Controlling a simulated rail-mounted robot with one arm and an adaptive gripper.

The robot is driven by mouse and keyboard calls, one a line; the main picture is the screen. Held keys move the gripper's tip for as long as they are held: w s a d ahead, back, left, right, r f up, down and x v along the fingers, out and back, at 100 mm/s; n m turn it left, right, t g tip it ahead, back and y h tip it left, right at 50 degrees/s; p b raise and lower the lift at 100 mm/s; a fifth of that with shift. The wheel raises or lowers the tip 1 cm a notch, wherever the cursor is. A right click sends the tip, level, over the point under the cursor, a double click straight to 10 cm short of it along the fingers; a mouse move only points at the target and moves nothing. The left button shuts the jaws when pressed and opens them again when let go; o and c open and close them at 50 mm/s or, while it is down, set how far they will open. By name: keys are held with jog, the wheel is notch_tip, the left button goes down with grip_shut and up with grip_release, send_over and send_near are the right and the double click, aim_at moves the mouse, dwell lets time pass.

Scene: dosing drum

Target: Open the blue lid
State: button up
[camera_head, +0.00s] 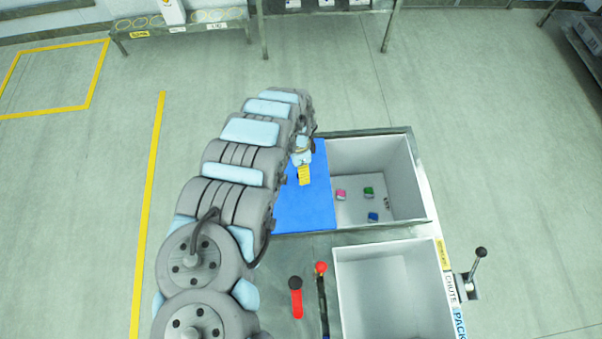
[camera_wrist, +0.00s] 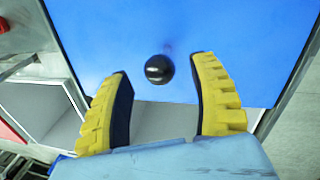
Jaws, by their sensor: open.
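The blue lid (camera_head: 308,212) lies flat over the left part of a grey bin, and the bin's right part is uncovered. In the wrist view the lid (camera_wrist: 105,38) fills the upper middle, with a round black knob (camera_wrist: 158,69) on it. My gripper (camera_wrist: 164,70) is open, its two yellow fingers on either side of the knob, with a visible gap on both sides. In the head view my gripper (camera_head: 304,176) is over the lid's right half, and the knob is hidden there. Whether the fingers touch the lid, I cannot tell.
Small pink (camera_head: 341,195), green (camera_head: 368,191) and blue (camera_head: 373,217) blocks lie on the bin's open floor. A second, empty bin (camera_head: 385,290) stands nearer. A red-knobbed lever (camera_head: 321,268), a red handle (camera_head: 296,298) and a black-knobbed lever (camera_head: 476,268) stand nearby.

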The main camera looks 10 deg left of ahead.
notch_tip(320, 180, up, 10)
jog(key=w, duration=0.1)
jog(key=shift+w+a+f, duration=0.25)
jog(key=shift+w+a, duration=0.05)
jog(key=shift+a, duration=0.15)
dwell(0.5)
